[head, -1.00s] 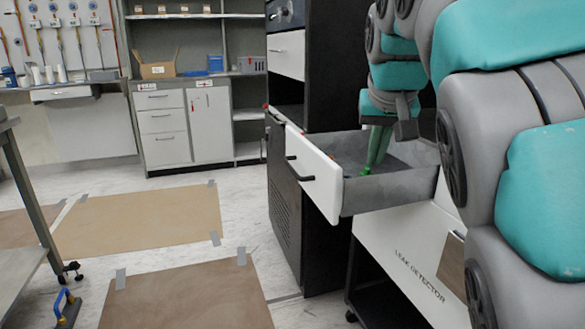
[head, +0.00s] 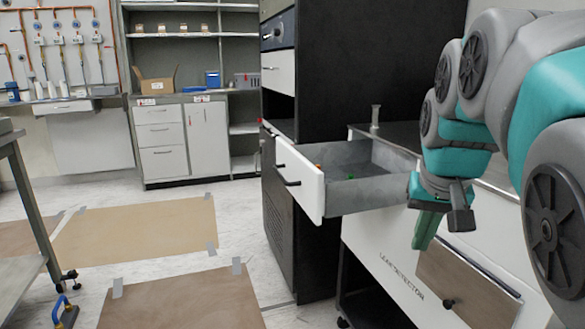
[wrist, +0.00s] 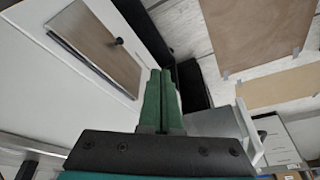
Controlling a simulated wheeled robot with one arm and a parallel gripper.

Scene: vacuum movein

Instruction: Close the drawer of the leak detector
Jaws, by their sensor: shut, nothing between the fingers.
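The leak detector (head: 385,235) is a white cabinet with lettering and a brown panel with a black knob on its side. Its drawer (head: 301,181) is pulled out to the left, with a white front, a black handle and a grey box. Small green and orange items (head: 318,167) lie inside the drawer. My gripper (head: 424,240) is outside the drawer, to its right, beside the cabinet's white side, with its green fingers pointing down. In the wrist view its fingers (wrist: 162,75) are together and empty, and the drawer's grey wall (wrist: 212,124) shows at their right.
A tall black cabinet (head: 328,75) stands behind the drawer. A grey table (head: 30,215) is at the left. Brown sheets (head: 140,226) are taped to the floor, and the floor ahead of the drawer front is clear. Shelves and grey cupboards (head: 160,140) line the back.

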